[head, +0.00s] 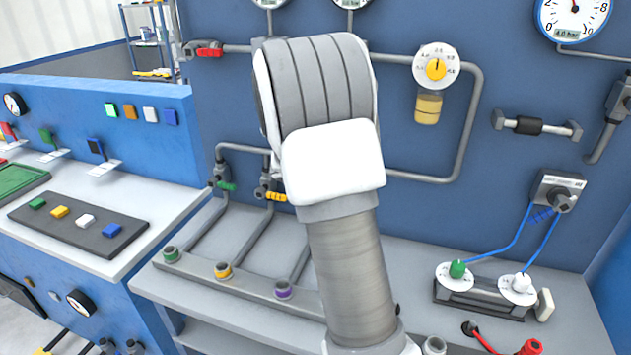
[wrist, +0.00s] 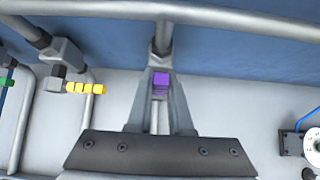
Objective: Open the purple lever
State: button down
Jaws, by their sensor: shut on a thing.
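The purple lever (wrist: 161,79) is in the middle of the wrist view, on a grey valve and pipe below the horizontal pipe. My gripper (wrist: 160,92) is shut on it, with one grey finger on each side. The finger tips are close around the lever, so only its purple face shows. In the head view my arm (head: 335,170) hides the lever and the gripper. I cannot tell the lever's exact angle.
The yellow lever (wrist: 85,88) sticks out sideways left of my gripper; a green lever (head: 226,186) is further left. A purple-ringed pipe end (head: 283,290) lies on the bench front. Blue hoses (head: 505,245) and gauges are to the right.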

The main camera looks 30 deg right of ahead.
jog(key=shift+a+f, duration=0.1)
dwell(0.4)
jog(key=c, duration=0.8)
grip_release()
jog(key=p+v, duration=0.3)
jog(key=v, duration=1.4)
jog(key=shift+a+p, duration=0.25)
jog(key=shift+p, duration=0.15)
